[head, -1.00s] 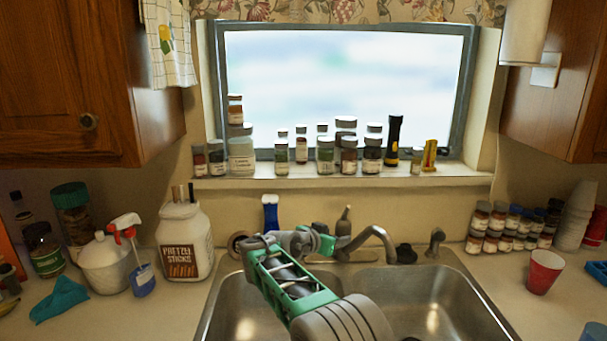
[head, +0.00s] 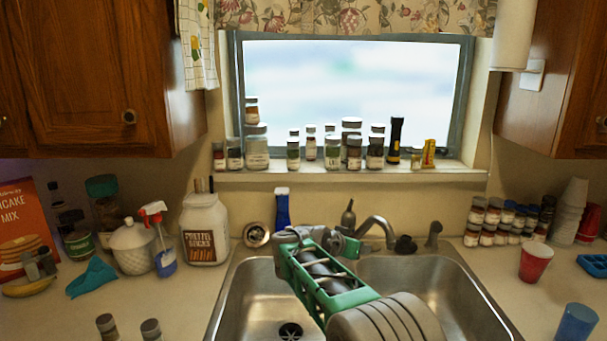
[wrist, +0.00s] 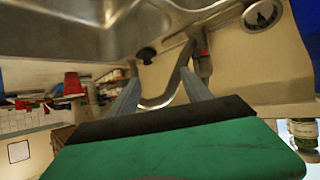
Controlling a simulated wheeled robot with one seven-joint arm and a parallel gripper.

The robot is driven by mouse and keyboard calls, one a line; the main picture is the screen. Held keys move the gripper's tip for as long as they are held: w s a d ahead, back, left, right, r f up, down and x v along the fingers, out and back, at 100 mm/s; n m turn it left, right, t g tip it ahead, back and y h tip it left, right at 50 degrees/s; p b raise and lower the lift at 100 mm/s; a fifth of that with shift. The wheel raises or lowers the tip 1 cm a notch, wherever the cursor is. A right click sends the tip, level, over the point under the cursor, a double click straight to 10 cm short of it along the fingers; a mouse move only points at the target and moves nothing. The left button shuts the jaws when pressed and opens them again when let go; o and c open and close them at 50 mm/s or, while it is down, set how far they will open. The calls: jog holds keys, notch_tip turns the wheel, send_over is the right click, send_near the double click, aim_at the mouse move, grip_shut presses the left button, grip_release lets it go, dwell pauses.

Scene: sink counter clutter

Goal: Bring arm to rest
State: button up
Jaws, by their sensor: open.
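My arm reaches in over the double sink (head: 240,300) from the lower right in the head view, with its green-framed link above the divider. Its far end is bent near the faucet (head: 375,228). My gripper (wrist: 160,78) shows in the wrist view as two grey fingers set apart, with nothing seen between them. The fingers point toward the faucet and the back wall, and the sink appears at the top of that tilted view. In the head view the fingers are hard to make out against the wrist and faucet.
A blue bottle (head: 282,208) stands behind the sink. A pretzel jar (head: 205,230), spray bottle (head: 165,255) and teal cloth (head: 92,278) are left. A red cup (head: 535,262), blue cup (head: 576,322) and several small jars (head: 490,222) are right. Jars line the windowsill (head: 340,174).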

jog(key=s+d+n+g+y, duration=0.2)
jog(key=s, duration=0.8)
jog(key=s+d+n+g+y, duration=0.1)
jog(key=s+d+n+y, duration=0.15)
jog(key=s, duration=0.85)
jog(key=s+a+f+n+g+y, duration=0.1)
jog(key=s+f, duration=0.2)
jog(key=s, duration=0.6)
jog(key=s+a+f+n+g+y, duration=0.1)
jog(key=s+f, duration=0.3)
jog(key=s, duration=0.5)
jog(key=shift+s+a+f+g, duration=0.15)
jog(key=shift+s+a+g, duration=0.25)
jog(key=shift+a+g, duration=0.3)
jog(key=shift+n+y, duration=0.25)
jog(key=shift+c, duration=0.5)
